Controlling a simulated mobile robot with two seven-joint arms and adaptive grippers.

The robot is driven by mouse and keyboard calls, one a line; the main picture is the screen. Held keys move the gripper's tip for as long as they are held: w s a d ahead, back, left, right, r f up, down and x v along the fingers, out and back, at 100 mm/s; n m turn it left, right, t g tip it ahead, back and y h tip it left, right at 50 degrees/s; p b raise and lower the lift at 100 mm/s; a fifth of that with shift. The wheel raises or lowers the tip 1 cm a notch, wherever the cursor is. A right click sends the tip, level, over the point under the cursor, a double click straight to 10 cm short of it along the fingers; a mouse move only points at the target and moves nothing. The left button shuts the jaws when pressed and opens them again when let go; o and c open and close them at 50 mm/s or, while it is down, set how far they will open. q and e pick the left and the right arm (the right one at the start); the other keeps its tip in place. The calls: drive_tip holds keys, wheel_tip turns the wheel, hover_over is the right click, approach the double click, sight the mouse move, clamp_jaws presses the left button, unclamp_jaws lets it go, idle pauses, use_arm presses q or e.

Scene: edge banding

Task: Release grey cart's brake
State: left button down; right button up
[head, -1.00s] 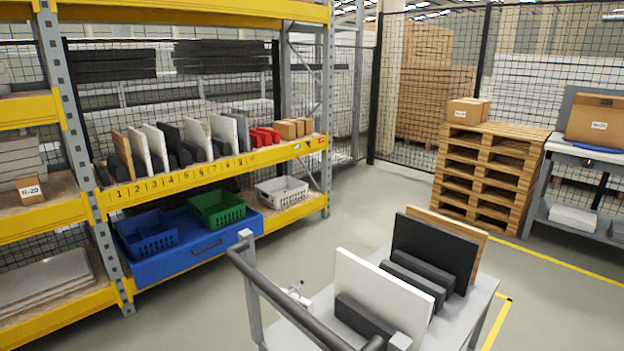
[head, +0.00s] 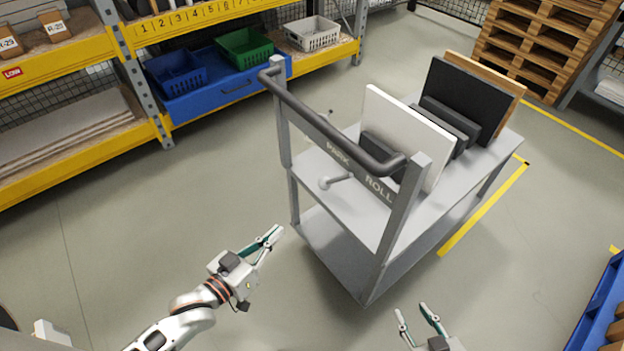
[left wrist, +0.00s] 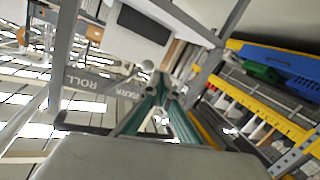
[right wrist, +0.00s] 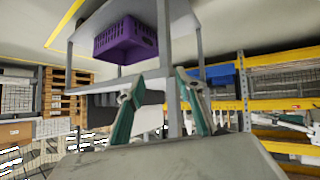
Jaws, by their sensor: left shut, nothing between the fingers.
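The grey cart (head: 340,230) stands in the middle of the head view, with its dark push handle (head: 320,125) towards me. Its top carries the words PARK and ROLL and a brake lever (head: 327,183) with a pale round knob. The lever lies between the words, its knob pointing left. The knob also shows in the left wrist view (left wrist: 147,66), just beyond the fingertips in the picture. My left gripper (head: 277,232) is shut and empty, low and left of the cart, apart from it. My right gripper (head: 412,309) is open and empty, in front of the cart's near right post.
White, black and wooden boards (head: 465,95) stand on the cart. A yellow shelf (head: 60,170) with blue, green and white bins is at back left. Pallets (head: 545,45) stand at back right. A blue container edge (head: 600,310) is at lower right. Floor left of the cart is clear.

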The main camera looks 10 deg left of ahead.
sight(336, 180)
use_arm(q)
drive_tip(key=w+a+r+h+b, duration=0.1)
drive_tip(key=w+r+h+b, duration=0.1)
drive_tip(key=w+r+h, duration=0.3)
drive_tip(key=f+b+x, duration=0.1)
drive_tip(key=x, duration=1.1)
drive_tip(key=shift+w+d+f+t, duration=0.15)
drive_tip(key=shift+w+f+t, duration=0.1)
drive_tip(key=shift+f+t, duration=0.2)
drive_tip(key=shift+n+y, duration=0.3)
